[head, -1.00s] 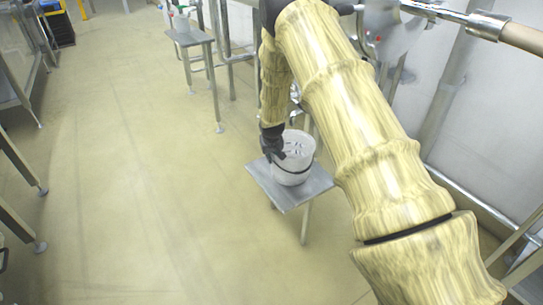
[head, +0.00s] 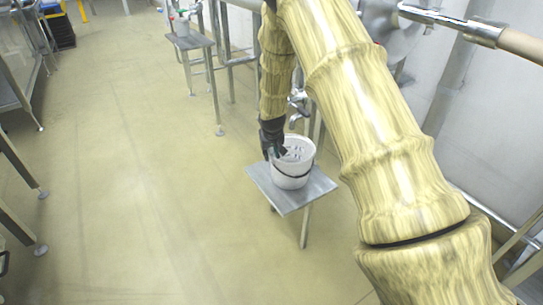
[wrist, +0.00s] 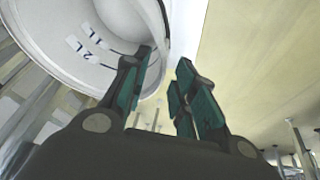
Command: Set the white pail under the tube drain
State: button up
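The white pail (head: 301,171) stands on a small grey metal table (head: 300,198), with a dark handle line around its front. My gripper (head: 274,151) is at the pail's left rim, pointing down. In the wrist view, the pail's inside (wrist: 65,50) fills the upper left, with 1L and 2L marks. The fingers of my gripper (wrist: 162,90) are spread, one over the pail's inside and one outside, with the rim between them. A gap shows beside the rim. Metal pipe fittings (head: 299,101) show just behind and above the pail; I cannot tell which is the tube drain.
A second small table (head: 190,41) with a whitish container (head: 181,27) stands farther back. Metal pipes and legs run along the wall at right. The floor (head: 130,160) to the left is clear; metal frames stand at the far left edge.

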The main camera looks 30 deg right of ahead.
jog(key=d+v, duration=0.1)
jog(key=v, duration=0.4)
jog(key=s+a+f+g, duration=0.1)
jog(key=s+a+f, duration=0.3)
jog(key=s+f, duration=0.3)
jog(key=s+a+f+n+y, duration=0.1)
jog(key=s+a+f, duration=0.2)
jog(key=s+f, duration=0.4)
jog(key=s+a+f+g, duration=0.1)
jog(key=s+a+f, duration=0.3)
jog(key=s+f, duration=0.3)
jog(key=s+a+f, duration=0.1)
jog(key=s+a, duration=0.1)
jog(key=s, duration=0.8)
jog(key=s+a+f+g, duration=0.1)
jog(key=s+a, duration=0.2)
jog(key=s, duration=0.6)
jog(key=s+a+f+n+g+y, duration=0.1)
jog(key=s+a+f, duration=0.1)
jog(key=s, duration=0.8)
jog(key=shift+s+a+p, duration=0.3)
jog(key=shift+a, duration=0.2)
jog(key=shift+d, duration=0.1)
